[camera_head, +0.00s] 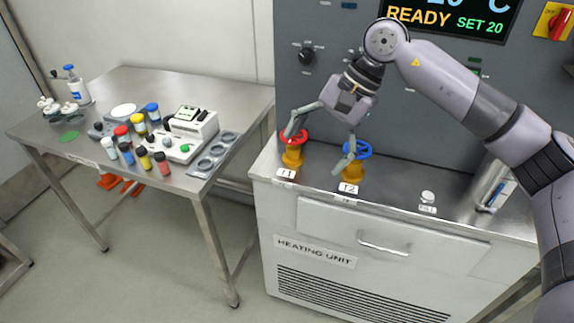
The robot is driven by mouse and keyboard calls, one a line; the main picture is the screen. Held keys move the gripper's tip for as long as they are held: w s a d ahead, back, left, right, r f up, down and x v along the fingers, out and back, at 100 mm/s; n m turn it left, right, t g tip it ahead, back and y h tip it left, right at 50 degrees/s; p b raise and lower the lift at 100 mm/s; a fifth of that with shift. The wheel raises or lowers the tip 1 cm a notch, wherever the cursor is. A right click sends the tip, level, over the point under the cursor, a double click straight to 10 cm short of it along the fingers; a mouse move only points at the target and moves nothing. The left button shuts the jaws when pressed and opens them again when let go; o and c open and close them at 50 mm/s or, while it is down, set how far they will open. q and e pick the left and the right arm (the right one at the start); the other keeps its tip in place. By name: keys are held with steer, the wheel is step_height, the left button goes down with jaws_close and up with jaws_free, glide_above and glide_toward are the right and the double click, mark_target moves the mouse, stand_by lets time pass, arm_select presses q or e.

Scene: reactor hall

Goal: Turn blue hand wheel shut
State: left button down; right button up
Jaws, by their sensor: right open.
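The blue hand wheel (359,150) sits on an orange valve body (352,170) labelled T2, on top of the heating unit (300,230). My right gripper (318,148) is above the unit with its fingers spread wide and nothing between them. One finger reaches down in front of the left part of the blue wheel. The other finger is over the red hand wheel (294,136), on the valve labelled T1. I cannot tell whether either finger touches a wheel. My left gripper is not in view.
A grey control panel with a READY display (420,17) stands behind the valves. A white cap (428,197) and a metal container (489,184) are right of them. A steel table (125,82) with several capped vials and a small device (191,124) stands left.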

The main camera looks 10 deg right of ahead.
steer(key=s+a+y, duration=0.2)
steer(key=a, duration=0.4)
steer(key=shift+a+f+m+y, duration=0.3)
